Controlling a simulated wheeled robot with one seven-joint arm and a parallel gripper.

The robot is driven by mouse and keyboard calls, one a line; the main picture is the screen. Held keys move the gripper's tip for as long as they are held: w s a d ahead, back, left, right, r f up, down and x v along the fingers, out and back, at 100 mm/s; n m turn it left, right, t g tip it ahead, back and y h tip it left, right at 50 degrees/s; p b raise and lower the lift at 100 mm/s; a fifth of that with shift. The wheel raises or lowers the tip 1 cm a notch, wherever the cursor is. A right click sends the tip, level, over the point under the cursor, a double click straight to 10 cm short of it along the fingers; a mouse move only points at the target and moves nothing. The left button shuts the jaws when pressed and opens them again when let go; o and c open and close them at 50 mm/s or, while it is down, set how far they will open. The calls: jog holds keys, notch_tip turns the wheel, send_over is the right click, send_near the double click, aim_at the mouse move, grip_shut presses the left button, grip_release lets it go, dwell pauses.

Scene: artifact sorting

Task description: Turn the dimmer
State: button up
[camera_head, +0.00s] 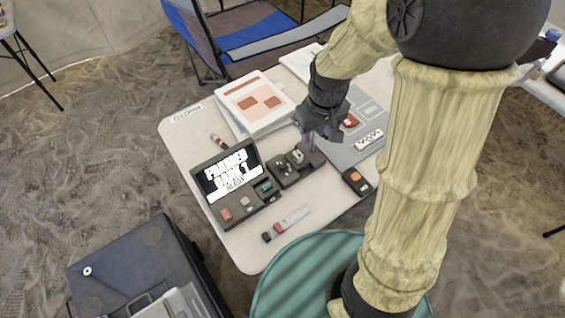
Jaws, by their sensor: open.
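A dark control unit (282,172) with small raised controls lies near the middle of the table (184,138). A small light knob-like part (298,156) stands up on it. I cannot tell for certain which control is the dimmer. My gripper (308,141) points down just above the back right end of this unit. It is open, and nothing shows between its fingers. Whether a finger touches any control is too small to tell. My arm comes in from the upper right.
A screen device (231,177) stands left of the control unit. White books (254,104) lie behind it. A grey mat (372,112) with small items and a black box with an orange top (357,181) are to the right. A folding chair (238,40) stands behind the table, a dark case (135,262) front left.

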jog(key=w+a+f+n+g, duration=0.1)
jog(key=w+a+f+n, duration=0.3)
jog(key=a, duration=0.4)
jog(key=shift+w+f+n+b, duration=0.25)
jog(key=shift+w+n+b, duration=0.15)
jog(key=shift+w, duration=0.25)
send_near(283, 164)
notch_tip(283, 164, down, 8)
jog(key=shift+a+f+p, duration=0.2)
jog(key=shift+f+p, duration=0.05)
jog(key=shift+p, duration=0.2)
jog(key=shift+c, duration=0.2)
jog(key=shift+w, duration=0.1)
jog(key=c, duration=1)
